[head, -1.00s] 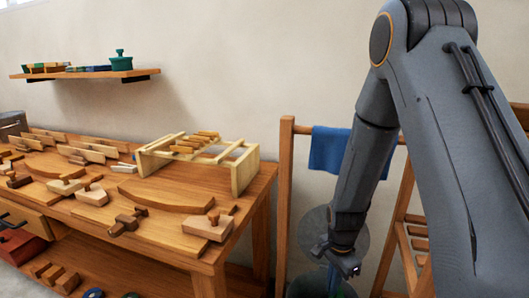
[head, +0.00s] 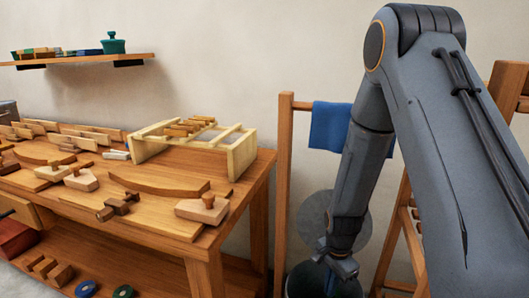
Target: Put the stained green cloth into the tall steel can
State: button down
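My gripper (head: 338,268) points down at the lower middle of the head view, in front of a round grey disc. Below and behind it is a dark round opening with a grey rim (head: 297,272), which looks like the top of the tall steel can with the disc (head: 312,210) as its raised lid. A small teal patch shows just under my fingers. I cannot tell whether it is the stained green cloth or part of the can. My fingertips are small and partly hidden, so their opening is unclear.
A wooden workbench (head: 150,215) with clamps and wooden tools stands left. A blue cloth (head: 330,126) hangs on a wooden rack (head: 283,190) behind my arm. A wall shelf (head: 85,60) holds a teal pot (head: 114,44). A wooden ladder-like frame (head: 390,230) stands right.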

jog(key=c, duration=1.9)
grip_release()
jog(key=shift+c, duration=0.2)
jog(key=shift+o, duration=0.4)
jog(key=o, duration=1.2)
notch_tip(320, 180, up, 6)
jog(key=p, duration=0.4)
jog(key=shift+f, duration=0.25)
